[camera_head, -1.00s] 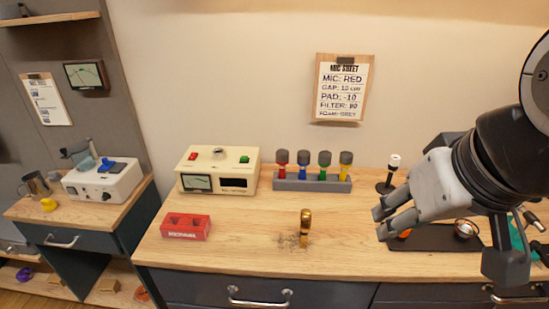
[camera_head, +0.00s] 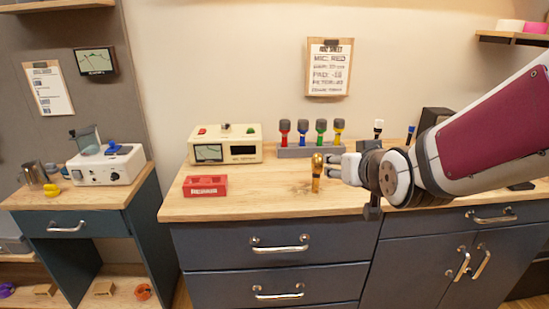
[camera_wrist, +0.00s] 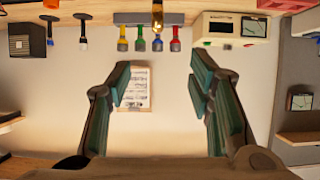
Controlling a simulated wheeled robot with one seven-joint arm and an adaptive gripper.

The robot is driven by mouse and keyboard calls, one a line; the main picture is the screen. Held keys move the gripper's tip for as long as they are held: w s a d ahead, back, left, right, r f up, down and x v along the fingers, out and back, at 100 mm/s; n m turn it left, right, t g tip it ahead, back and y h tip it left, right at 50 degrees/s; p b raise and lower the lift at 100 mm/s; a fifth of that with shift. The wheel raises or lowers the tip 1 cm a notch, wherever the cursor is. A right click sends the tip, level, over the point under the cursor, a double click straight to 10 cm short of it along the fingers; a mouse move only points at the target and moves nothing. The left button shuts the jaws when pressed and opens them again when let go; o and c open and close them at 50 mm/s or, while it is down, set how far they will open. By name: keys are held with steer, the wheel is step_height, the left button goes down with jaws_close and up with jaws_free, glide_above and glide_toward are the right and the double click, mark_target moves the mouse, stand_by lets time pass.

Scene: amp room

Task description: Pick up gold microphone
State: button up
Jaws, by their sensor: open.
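The gold microphone (camera_head: 317,172) stands upright on the wooden worktop near its front edge, with a rounded gold head and an orange-gold body. In the wrist view, which is upside down, the gold microphone (camera_wrist: 157,16) shows at the top centre, cut off by the frame edge. My gripper (camera_head: 334,165) is just right of the microphone in the head view. In the wrist view my gripper (camera_wrist: 160,72) is open and empty, with its two fingers wide apart. The microphone lines up with the gap but shows beyond the fingertips.
A grey rack (camera_head: 310,150) with red, blue, green and yellow microphones stands behind. A cream meter box (camera_head: 225,147) and a red block (camera_head: 205,186) are to the left. A black-stemmed stand (camera_head: 378,130) is behind my arm. Worktop between the red block and the microphone is clear.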

steer(key=w+f+t+b, duration=0.5)
steer(key=w+f+b, duration=0.3)
steer(key=w+f, duration=0.3)
glide_toward(318, 153)
steer(key=w, duration=0.2)
steer(key=w+f, duration=0.1)
steer(key=w, duration=0.1)
steer(key=shift+w+a, duration=0.2)
steer(key=shift+w+d, duration=0.2)
steer(key=shift+w, duration=2.45)
jaws_close()
